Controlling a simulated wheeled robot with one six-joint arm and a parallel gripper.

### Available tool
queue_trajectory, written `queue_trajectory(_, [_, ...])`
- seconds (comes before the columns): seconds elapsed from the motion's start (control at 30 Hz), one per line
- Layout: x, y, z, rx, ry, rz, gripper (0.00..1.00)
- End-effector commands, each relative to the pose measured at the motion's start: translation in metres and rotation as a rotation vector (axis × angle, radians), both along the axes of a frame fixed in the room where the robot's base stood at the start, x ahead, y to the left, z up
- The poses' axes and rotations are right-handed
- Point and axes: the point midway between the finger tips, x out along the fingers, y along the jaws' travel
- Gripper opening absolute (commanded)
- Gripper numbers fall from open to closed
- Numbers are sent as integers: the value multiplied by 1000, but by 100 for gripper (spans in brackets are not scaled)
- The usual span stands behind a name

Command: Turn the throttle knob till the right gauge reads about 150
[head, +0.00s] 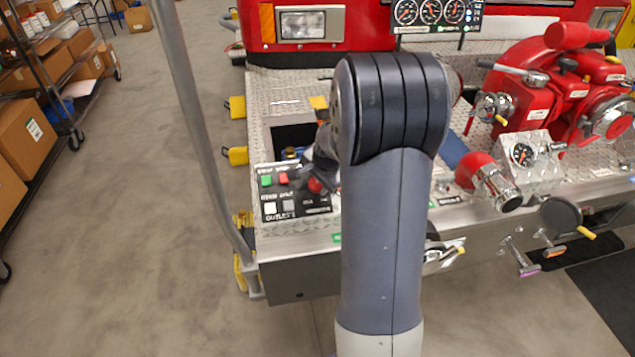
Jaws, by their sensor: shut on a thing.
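The control panel (290,197) at the left of the bumper carries green and red buttons and small labels. A round red knob (315,185), which I take for the throttle knob, sits at its right side. My gripper (317,176) comes down over this knob and is shut on it; the fingers are small and partly hidden by my arm. Three dial gauges stand in a row at the top. The right gauge (453,11) has a dark face with a light scale; its reading is too small to tell.
My large grey arm covers the middle of the bumper. A red pump (570,85) and a small gauge box (522,154) stand to the right. A grey rail (190,110) rises left of the panel. Shelves with boxes (22,125) are far left, with clear floor between.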

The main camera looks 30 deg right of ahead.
Motion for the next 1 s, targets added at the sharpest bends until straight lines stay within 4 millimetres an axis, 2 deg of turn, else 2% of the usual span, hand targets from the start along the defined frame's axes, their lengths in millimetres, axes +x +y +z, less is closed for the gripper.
queue_trajectory(0.27, [0,0,0,38,-13,-68,16])
queue_trajectory(0.73, [0,0,0,43,-15,-78,16])
queue_trajectory(0.77, [0,0,1,43,-15,-78,41])
queue_trajectory(1.0, [0,0,0,43,-14,-76,60])
